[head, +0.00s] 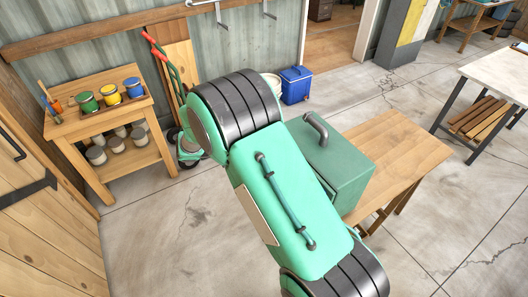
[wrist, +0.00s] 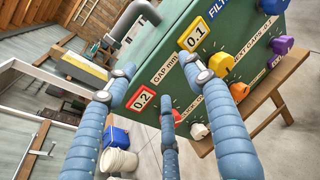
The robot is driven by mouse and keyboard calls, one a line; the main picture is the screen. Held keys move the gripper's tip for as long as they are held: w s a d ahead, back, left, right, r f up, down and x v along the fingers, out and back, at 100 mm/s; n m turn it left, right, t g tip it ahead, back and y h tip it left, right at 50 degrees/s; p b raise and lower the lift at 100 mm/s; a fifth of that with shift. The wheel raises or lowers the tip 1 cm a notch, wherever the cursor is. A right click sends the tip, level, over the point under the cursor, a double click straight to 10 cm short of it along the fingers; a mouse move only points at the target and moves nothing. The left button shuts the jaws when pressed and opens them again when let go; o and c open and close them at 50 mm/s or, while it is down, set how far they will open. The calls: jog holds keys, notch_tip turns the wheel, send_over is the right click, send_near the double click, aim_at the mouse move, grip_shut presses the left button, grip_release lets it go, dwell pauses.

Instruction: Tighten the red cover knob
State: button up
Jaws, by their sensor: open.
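In the wrist view, a green box-shaped machine (wrist: 165,50) fills the upper middle, its labelled front seen tilted. A small red knob (wrist: 178,117) sits low on that front, partly hidden behind my middle finger. My gripper (wrist: 163,82) has blue fingers spread apart, with nothing between them, in front of the panel. Whether any fingertip touches the panel cannot be told. In the head view, the green machine (head: 335,165) stands on a wooden table, its knob side not visible; my arm crosses in front of it and my gripper is hidden.
The front also carries a yellow knob (wrist: 221,64), a purple knob (wrist: 282,45), a white knob (wrist: 198,132) and framed 0.1 and 0.2 readouts. The machine's wooden table (head: 400,150) has bare room at right. A blue bin (head: 296,85) and a paint-can shelf (head: 110,120) stand behind.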

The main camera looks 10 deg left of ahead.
jog(key=s+a+f+n+t+p, duration=0.1)
jog(key=a+f+n+t, duration=0.1)
jog(key=a+f, duration=0.3)
jog(key=s+a+f+n+t, duration=0.2)
jog(key=a+f+n+t, duration=0.1)
jog(key=a+f, duration=0.2)
jog(key=shift+s+a+f+n+p, duration=0.3)
jog(key=shift+a+f+p, duration=0.1)
jog(key=shift+a, duration=0.65)
jog(key=shift+w+d, duration=0.1)
jog(key=p+x, duration=0.1)
jog(key=x, duration=1.2)
jog(key=shift+w+d, duration=0.2)
jog(key=shift+w, duration=0.05)
jog(key=c, duration=1.2)
